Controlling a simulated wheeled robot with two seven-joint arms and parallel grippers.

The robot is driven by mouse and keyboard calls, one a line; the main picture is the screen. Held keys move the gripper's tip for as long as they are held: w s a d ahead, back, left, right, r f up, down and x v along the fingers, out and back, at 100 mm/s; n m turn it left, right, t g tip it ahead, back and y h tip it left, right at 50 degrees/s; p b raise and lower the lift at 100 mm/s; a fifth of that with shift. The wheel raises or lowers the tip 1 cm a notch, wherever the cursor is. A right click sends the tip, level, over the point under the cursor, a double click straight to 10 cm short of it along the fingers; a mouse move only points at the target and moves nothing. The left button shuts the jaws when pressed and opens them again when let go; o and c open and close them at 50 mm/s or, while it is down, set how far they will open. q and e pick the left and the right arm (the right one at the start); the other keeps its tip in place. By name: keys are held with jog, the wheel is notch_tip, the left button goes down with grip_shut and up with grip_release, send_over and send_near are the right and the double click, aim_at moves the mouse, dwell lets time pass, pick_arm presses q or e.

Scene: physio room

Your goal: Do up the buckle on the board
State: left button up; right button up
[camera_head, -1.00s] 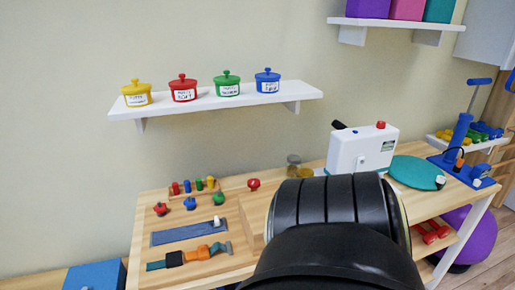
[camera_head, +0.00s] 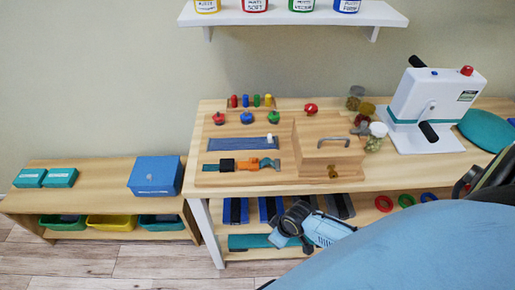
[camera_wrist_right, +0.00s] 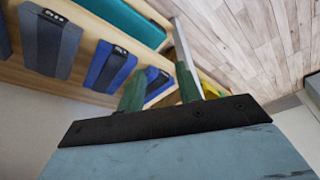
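The board (camera_head: 287,181) lies on the wooden table and carries a strap with a buckle. My right gripper (camera_head: 284,238) is below the table top, in front of the lower shelf and well away from the buckle. In the right wrist view its two green fingers (camera_wrist_right: 160,88) stand apart with nothing held between them. My left gripper is not in view.
The board also carries a zip strip (camera_head: 212,146), coloured pegs and knobs, and a wooden box with a handle (camera_head: 333,143). A white machine (camera_head: 435,105) stands at right. The table's front edge lies above my right gripper; cuffs (camera_head: 235,211) fill the shelf below.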

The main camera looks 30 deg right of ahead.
jog(key=w+a+r+n+y+p, duration=0.1)
jog(key=w+a+r+n, duration=0.1)
jog(key=r, duration=0.5)
jog(key=w+a+r+n+y, duration=0.1)
jog(key=w+a+r, duration=0.15)
jog(key=r, duration=0.55)
notch_tip(320, 180, up, 19)
jog(key=n+g+p, duration=0.1)
jog(key=n, duration=0.3)
send_over(254, 158)
jog(key=s+d, duration=0.3)
jog(key=d, duration=0.2)
jog(key=shift+y, duration=0.4)
jog(key=b+x, duration=0.1)
jog(key=x, duration=1.2)
jog(key=shift+f, duration=0.15)
jog(key=shift+c, duration=0.3)
grip_shut()
